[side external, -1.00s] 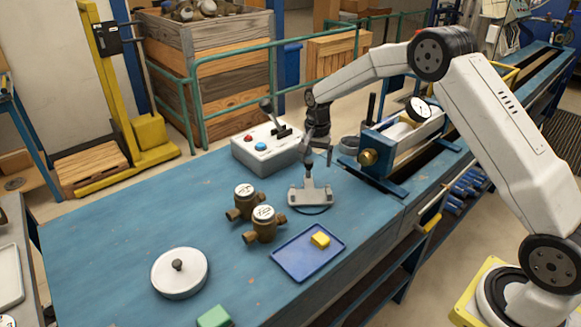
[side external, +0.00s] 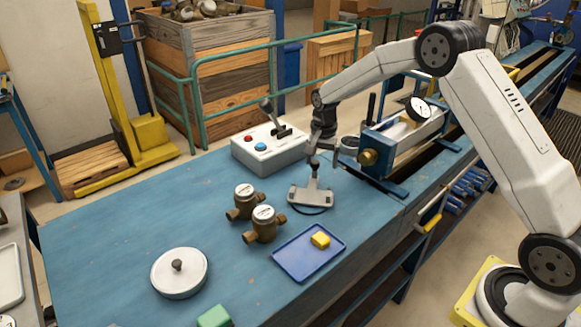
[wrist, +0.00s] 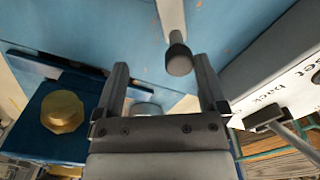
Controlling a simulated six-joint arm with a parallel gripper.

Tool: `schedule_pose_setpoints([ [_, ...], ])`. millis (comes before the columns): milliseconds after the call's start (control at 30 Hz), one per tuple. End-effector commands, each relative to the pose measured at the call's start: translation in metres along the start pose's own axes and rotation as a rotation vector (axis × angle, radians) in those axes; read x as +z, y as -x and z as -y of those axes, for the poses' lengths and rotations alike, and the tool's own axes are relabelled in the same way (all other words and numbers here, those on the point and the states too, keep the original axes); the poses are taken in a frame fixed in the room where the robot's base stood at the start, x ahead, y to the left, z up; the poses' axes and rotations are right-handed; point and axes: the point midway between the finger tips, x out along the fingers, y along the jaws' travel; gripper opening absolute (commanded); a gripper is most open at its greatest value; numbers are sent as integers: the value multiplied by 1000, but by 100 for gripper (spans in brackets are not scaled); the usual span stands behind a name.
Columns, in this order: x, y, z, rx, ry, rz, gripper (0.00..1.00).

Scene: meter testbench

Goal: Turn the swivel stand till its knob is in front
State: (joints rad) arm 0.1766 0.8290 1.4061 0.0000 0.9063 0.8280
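A grey stand with a flat base (side external: 310,195) and an upright post stands on the blue bench. I take it for the swivel stand, though this is not certain. In the wrist view a dark knob (wrist: 179,57) on a pale bar shows between my fingers, closer to the right one, with gaps on both sides. My gripper (wrist: 162,88) is open, its fingers wide apart. In the side view my gripper (side external: 316,150) is small and dark above the stand, so contact cannot be told. A round grey piece (side external: 352,156) sits just right of it.
A control box (side external: 268,150) with buttons and levers is left of my gripper. A blue clamp with a brass knob (side external: 368,158) is close on the right. Two brass meters (side external: 263,226), a blue tray (side external: 290,262) and a round white lid (side external: 180,280) lie in front.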

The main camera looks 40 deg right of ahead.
Motion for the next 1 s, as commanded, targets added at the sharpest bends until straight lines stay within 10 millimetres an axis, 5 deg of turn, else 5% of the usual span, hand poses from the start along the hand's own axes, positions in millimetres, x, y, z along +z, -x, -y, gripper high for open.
schedule_pose_setpoints([
  [1000, 3, 0, -16, 0, 0, 0, 91],
])
